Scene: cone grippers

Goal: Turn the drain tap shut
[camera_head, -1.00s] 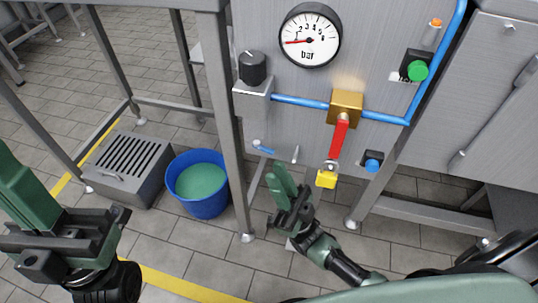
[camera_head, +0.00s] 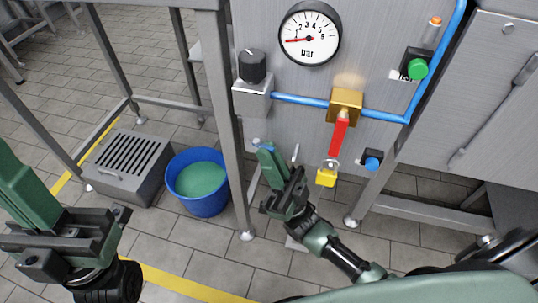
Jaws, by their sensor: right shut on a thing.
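The drain tap (camera_head: 257,141) is low on the steel panel's left side, and its small blue handle is mostly hidden by my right gripper. My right gripper (camera_head: 267,153) reaches up from below, its green fingers shut on the tap's handle. The exact angle of the handle is hard to tell behind the fingers. My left gripper (camera_head: 38,195) is at the lower left, well away from the tap, and I cannot tell whether its fingers are open.
A brass valve (camera_head: 345,103) with a red lever (camera_head: 339,135) and yellow padlock (camera_head: 327,177) is right of the tap. A pressure gauge (camera_head: 310,33), black knob (camera_head: 252,66), green button (camera_head: 417,69) and blue button (camera_head: 372,163) are nearby. A blue bucket (camera_head: 202,207) stands below left.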

